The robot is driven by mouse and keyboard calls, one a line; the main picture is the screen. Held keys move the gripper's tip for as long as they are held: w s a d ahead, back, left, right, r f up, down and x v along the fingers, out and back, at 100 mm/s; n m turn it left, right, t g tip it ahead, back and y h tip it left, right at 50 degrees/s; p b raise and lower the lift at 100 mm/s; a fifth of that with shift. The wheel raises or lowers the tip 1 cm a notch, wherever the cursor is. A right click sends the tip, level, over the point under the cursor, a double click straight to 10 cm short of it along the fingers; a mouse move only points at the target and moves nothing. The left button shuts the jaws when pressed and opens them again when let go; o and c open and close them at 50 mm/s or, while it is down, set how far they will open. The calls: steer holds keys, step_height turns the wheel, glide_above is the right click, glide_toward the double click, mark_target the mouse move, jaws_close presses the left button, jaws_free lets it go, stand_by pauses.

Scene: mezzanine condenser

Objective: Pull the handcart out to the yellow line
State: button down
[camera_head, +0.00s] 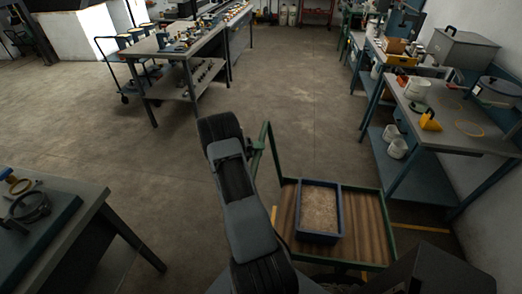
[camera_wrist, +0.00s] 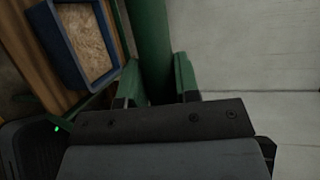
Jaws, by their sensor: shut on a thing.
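The handcart (camera_head: 364,232) has a brown wooden deck, a green frame and a green upright handle (camera_head: 268,138) at its far left. It stands on the floor at the lower right of centre in the head view, partly behind my arm. The middle stretch is hidden by the cart.
A blue bin (camera_head: 340,215) with light brown filling rests on the cart's deck. A workbench (camera_head: 450,122) with a lower shelf stands close at the right. Another bench (camera_head: 70,215) is at lower left, and a long table (camera_head: 160,62) stands further back. The central floor is clear.

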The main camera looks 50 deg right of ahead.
steer(key=c, duration=0.8)
jaws_free()
steer(key=shift+s+d, duration=0.1)
steer(key=shift+s, duration=0.05)
steer(key=shift+c, duration=0.2)
steer(key=b+v, duration=0.2)
steer(key=v, duration=1.1)
steer(key=shift+w+a+b, duration=0.25)
steer(key=shift+a+b, duration=0.05)
steer(key=shift+b, duration=0.05)
